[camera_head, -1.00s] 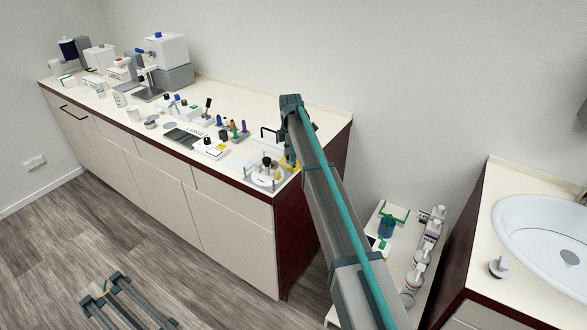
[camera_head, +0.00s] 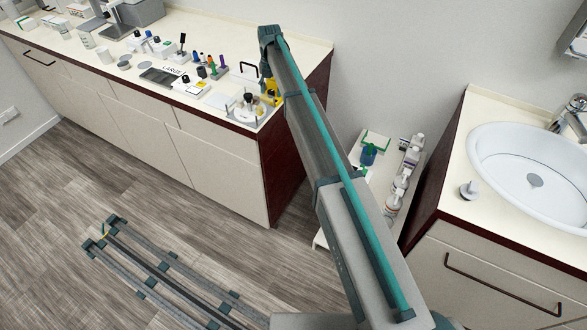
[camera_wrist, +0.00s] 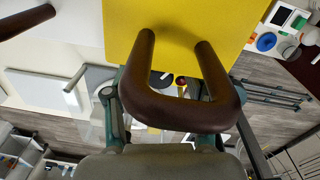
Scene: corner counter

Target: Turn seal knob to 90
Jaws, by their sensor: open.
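I cannot tell for certain which part is the seal knob. A small round fixture with a dark knob (camera_head: 248,98) stands on a pale plate near the right end of the long counter. A yellow block (camera_head: 271,92) is beside it, partly behind my arm. In the wrist view the yellow block (camera_wrist: 185,25) fills the top, with a dark brown U-shaped handle (camera_wrist: 180,117) close to the camera. My gripper (camera_wrist: 165,95) is open, its teal fingers partly hidden by that handle. I cannot tell whether they touch it. In the head view my gripper is mostly hidden by the arm.
A row of coloured-handled tools (camera_head: 212,68), a small white box (camera_head: 190,86) and a black handle (camera_head: 243,70) crowd the counter nearby. A low shelf with bottles (camera_head: 402,172) stands in the gap before the sink (camera_head: 540,155). The floor in front is clear apart from rails.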

